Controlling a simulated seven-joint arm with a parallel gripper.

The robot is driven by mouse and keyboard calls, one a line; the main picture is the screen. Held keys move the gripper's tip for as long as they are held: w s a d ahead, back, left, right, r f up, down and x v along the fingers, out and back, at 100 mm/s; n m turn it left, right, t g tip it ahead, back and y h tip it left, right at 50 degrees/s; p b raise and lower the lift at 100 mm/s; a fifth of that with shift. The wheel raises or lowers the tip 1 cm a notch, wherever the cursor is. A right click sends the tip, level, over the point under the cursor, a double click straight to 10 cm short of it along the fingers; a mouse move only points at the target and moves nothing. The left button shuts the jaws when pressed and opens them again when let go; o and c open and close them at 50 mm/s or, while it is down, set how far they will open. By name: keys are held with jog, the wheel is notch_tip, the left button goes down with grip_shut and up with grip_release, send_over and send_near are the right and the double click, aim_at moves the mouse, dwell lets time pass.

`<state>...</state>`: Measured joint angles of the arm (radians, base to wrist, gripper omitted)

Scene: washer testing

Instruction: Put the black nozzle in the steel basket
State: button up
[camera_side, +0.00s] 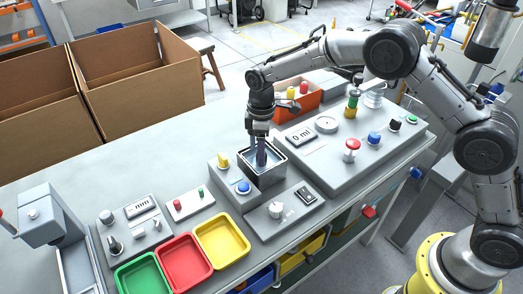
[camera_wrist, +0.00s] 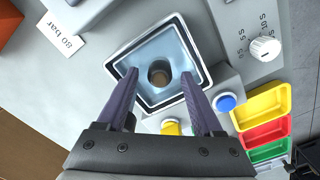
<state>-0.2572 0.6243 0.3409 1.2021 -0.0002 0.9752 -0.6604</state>
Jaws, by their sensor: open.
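A square metal container with a pale blue inside, likely the steel basket (camera_side: 268,175), stands near the middle of the bench. In the wrist view the basket (camera_wrist: 147,101) holds a dark round piece (camera_wrist: 159,73) with a brownish hollow; it may be the black nozzle, but I cannot tell for sure. My gripper (camera_side: 261,158) points down over the basket's mouth. In the wrist view its purple fingers (camera_wrist: 157,92) are apart, with nothing between them. The round piece lies beyond the fingertips. In the side view, the container wall and fingers hide it.
A blue button (camera_side: 243,187) and a yellow knob (camera_side: 223,160) sit beside the basket. Yellow (camera_side: 222,240), red (camera_side: 185,262) and green trays stand at the front. A panel with coloured knobs (camera_side: 351,148) lies to the right. An orange bin (camera_side: 305,105) stands behind.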

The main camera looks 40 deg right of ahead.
notch_tip(320, 180, up, 12)
jog(key=s+d+r+m+t, duration=0.1)
jog(key=s+d+r+m, duration=0.2)
jog(key=s+d+r, duration=0.35)
jog(key=s+d+r+m+t, duration=0.25)
jog(key=s+r, duration=0.35)
jog(key=s, duration=0.4)
jog(key=s+d+f+m+t, duration=0.1)
jog(key=s+d+f+m, duration=0.1)
jog(key=s, duration=0.7)
jog(key=s+d+f+m+t, duration=0.1)
jog(key=s+d+f+m, duration=0.1)
jog(key=s, duration=0.7)
jog(key=shift+s+d+f+m, duration=0.25)
jog(key=shift+s+m, duration=0.05)
jog(key=shift+m, duration=0.25)
